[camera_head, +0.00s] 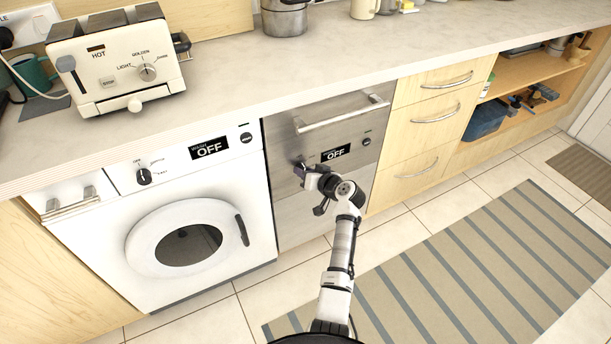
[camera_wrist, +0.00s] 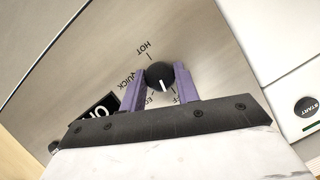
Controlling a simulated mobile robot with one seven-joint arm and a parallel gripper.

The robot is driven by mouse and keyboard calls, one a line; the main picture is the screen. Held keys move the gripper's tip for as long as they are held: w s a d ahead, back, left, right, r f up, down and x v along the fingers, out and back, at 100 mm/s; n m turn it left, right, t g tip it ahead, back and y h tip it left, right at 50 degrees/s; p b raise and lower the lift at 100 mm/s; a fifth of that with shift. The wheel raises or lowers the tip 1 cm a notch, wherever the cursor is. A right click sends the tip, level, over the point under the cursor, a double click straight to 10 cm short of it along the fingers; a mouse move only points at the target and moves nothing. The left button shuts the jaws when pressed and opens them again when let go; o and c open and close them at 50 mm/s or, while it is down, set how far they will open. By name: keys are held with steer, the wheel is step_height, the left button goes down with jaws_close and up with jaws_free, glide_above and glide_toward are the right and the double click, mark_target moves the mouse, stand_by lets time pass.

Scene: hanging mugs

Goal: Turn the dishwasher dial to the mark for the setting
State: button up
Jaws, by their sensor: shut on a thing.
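The dishwasher (camera_head: 292,222) is the steel-fronted unit in the middle of the head view, and its display (camera_head: 335,153) reads OFF. My gripper (camera_head: 303,172) is at its control panel and hides the dial there. In the wrist view the black dial (camera_wrist: 159,74) sits between the purple fingers of my gripper (camera_wrist: 159,80), which is shut on it. Its white pointer line points down in the picture, between the partly covered "EC" mark and a mark ending in "F". HOT stands above the dial and QUICK to its left. The dishwasher display (camera_wrist: 99,108) is partly covered.
A white washing machine (camera_head: 150,245) with its own dial (camera_head: 144,177) and OFF display stands left of the dishwasher. The dishwasher handle (camera_head: 343,115) runs above the panel. Wooden drawers (camera_head: 415,145) are to the right. A striped rug (camera_head: 480,265) covers the open floor.

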steer(key=shift+d+f+m+g+y+b, duration=0.1)
steer(key=shift+m+g+y+b, duration=0.1)
steer(key=shift+m+y+b, duration=1.05)
steer(key=shift+d+f+m+g+y+b, duration=0.15)
steer(key=shift+m+y+b, duration=0.5)
steer(key=shift+m+b, duration=1.2)
steer(key=shift+a+m+p, duration=0.1)
steer(key=shift+m+p, duration=0.25)
steer(key=shift+m, duration=0.15)
steer(key=o, duration=1)
steer(key=shift+r, duration=0.1)
steer(key=b+v, duration=0.1)
steer(key=v, duration=1.2)
steer(key=shift+s+d, duration=0.2)
steer(key=shift+d, duration=0.15)
